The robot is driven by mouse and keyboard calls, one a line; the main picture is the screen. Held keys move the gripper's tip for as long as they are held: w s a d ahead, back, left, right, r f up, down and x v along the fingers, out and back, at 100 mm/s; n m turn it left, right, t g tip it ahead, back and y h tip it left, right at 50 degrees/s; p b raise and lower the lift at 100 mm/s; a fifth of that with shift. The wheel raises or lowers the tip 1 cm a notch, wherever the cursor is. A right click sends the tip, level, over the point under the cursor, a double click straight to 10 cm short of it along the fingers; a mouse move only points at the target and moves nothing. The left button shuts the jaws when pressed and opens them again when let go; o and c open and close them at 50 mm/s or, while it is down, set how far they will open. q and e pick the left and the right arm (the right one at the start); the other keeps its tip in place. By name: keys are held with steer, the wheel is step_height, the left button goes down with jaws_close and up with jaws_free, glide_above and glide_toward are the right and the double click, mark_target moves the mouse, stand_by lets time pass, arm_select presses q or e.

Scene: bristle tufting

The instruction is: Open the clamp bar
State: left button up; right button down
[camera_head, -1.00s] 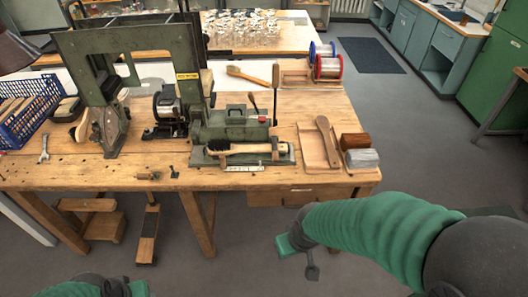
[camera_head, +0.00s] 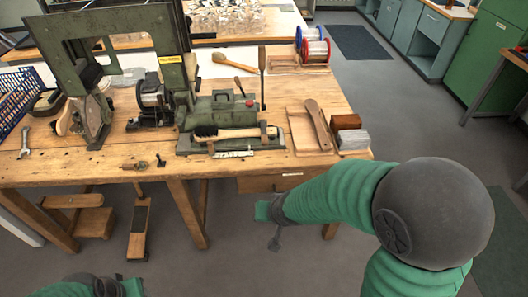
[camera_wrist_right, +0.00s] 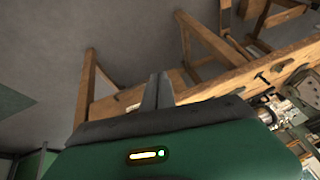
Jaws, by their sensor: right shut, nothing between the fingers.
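The green tufting machine (camera_head: 222,112) stands on the wooden bench, with a flat fixture along its front edge. A brush with dark bristles and a wooden handle (camera_head: 238,132) lies across this fixture. A brown upright piece (camera_head: 263,129) crosses the handle; I cannot tell for certain which part is the clamp bar. A tall dark-handled lever (camera_head: 262,78) rises behind it. My right gripper (camera_head: 274,244) is in front of the bench, below its top and apart from the machine. Its fingers (camera_wrist_right: 157,90) are together and empty in the wrist view. My left gripper (camera_head: 108,286) shows partly at the bottom edge; its jaws are unclear.
The bench front edge (camera_head: 130,173) and a drawer (camera_head: 270,182) lie between my right gripper and the machine. A wooden tray with a paddle (camera_head: 318,124), a brown block (camera_head: 345,122) and a grey block (camera_head: 353,140) sit to the right. Spools (camera_head: 315,50) stand behind.

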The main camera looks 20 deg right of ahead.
steer(key=w+f+m+t+b, duration=0.3)
steer(key=w+m+t+b, duration=0.1)
steer(key=m, duration=0.4)
steer(key=w+d+f+m+t+b, duration=0.1)
steer(key=w+f+m+t+b, duration=0.3)
steer(key=w+m+b, duration=0.3)
steer(key=w+f+m+t+h+b, duration=0.1)
steer(key=w+f+m+t+b, duration=0.2)
steer(key=w+m, duration=0.6)
steer(key=shift+w+d+f+t+b, duration=0.2)
steer(key=shift+d+f+t+b, duration=0.25)
steer(key=shift+b, duration=0.9)
steer(key=m+t+h+b, duration=0.25)
steer(key=m+h, duration=0.25)
steer(key=m, duration=0.5)
glide_toward(264, 157)
step_height(264, 157, up, 3)
steer(key=a, duration=0.1)
arm_select(q)
steer(key=s+x, duration=0.2)
steer(key=x, duration=0.9)
steer(key=s+f+x, duration=0.1)
steer(key=s+x, duration=0.2)
steer(key=x, duration=0.8)
steer(key=shift+w+b, duration=0.2)
steer(key=shift+b, duration=0.1)
arm_select(e)
steer(key=shift+d+r+m+h, duration=0.2)
steer(key=shift+d+m+h, duration=0.05)
steer(key=shift+m+h, duration=0.25)
